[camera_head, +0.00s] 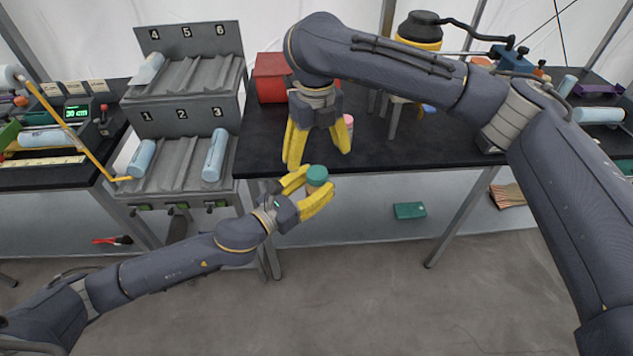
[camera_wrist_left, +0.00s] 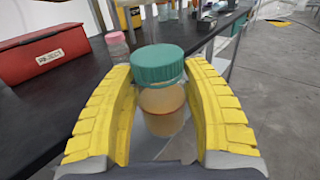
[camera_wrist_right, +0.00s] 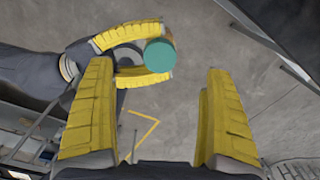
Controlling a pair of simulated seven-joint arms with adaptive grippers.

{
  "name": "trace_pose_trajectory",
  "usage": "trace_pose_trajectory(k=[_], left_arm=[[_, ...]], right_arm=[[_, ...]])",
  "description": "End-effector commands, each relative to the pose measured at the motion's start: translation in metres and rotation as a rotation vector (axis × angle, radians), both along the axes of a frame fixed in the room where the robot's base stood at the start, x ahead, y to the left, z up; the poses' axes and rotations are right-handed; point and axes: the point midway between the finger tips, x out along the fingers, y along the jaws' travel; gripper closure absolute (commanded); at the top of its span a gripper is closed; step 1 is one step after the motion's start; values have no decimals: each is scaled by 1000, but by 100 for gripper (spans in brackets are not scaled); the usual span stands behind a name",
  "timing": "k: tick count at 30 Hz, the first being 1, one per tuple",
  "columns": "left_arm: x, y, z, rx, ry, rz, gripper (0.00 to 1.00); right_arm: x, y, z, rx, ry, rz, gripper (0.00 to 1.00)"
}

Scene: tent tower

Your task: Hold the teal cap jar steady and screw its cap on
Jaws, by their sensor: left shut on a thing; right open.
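The teal cap jar (camera_head: 315,182) is held upright in my left gripper (camera_head: 306,194), in front of the black table's edge. In the left wrist view the jar (camera_wrist_left: 163,110) has a clear body with amber contents, and its teal cap (camera_wrist_left: 158,63) sits on top. Whether the cap is tight cannot be told. The left fingers close around the jar's sides. My right gripper (camera_head: 316,160) is open and empty, pointing down above and behind the jar. In the right wrist view the teal cap (camera_wrist_right: 160,56) lies beyond the right fingers (camera_wrist_right: 157,115), not between them.
A black table (camera_head: 400,145) runs behind the jar. A red box (camera_head: 270,78) and a pink-capped jar (camera_head: 348,124) stand on it near my right gripper. A grey numbered rack (camera_head: 180,100) with blue rolls is at the left. A green box (camera_head: 409,210) lies below the table.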

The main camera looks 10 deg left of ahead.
Motion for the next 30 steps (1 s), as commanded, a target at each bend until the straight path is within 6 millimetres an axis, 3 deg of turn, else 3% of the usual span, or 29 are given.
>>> trace_pose_trajectory(k=[15,21,30], left_arm=[[0,0,0,-1,-1,0,100],[0,0,0,-1,-1,0,100],[0,0,0,-1,-1,0,100]], right_arm=[[0,0,80,0,-4,-1,13],[-1,0,96,0,-1,-1,13],[-1,0,103,-1,-1,0,13]])
